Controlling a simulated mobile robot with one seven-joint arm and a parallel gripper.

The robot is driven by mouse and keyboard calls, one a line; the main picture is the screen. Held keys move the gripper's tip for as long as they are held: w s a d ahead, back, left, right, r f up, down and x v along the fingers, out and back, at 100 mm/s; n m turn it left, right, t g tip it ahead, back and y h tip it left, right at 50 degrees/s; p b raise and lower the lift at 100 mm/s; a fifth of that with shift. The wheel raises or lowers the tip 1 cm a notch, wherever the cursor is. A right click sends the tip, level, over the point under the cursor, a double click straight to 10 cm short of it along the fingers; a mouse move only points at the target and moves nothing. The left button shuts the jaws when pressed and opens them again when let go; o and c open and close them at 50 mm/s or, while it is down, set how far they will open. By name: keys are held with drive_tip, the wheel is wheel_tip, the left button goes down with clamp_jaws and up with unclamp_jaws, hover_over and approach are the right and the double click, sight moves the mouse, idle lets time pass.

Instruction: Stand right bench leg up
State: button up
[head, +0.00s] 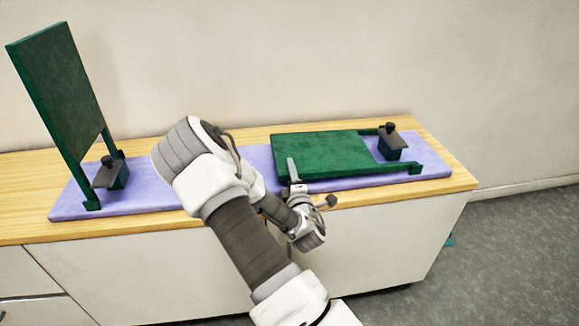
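The right bench leg (320,153) is a dark green panel with two short feet at its right end. It lies flat on the purple mat (436,162). The left bench leg (56,80) is a similar green panel standing upright on the left part of the mat. My gripper (292,172) is at the front left corner of the lying panel, with a grey finger over or against its edge. I cannot tell whether it touches the panel or how far the fingers are apart. My arm hides part of the mat and the fingers' lower parts.
A small dark green block with a black knob (391,143) sits between the right panel's feet. A similar block (110,173) stands by the left panel. The wooden counter (20,186) backs onto a plain wall. A small teal thing (449,241) lies on the floor.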

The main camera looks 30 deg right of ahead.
drive_tip(key=shift+x, duration=0.95)
clamp_jaws()
idle(0.8)
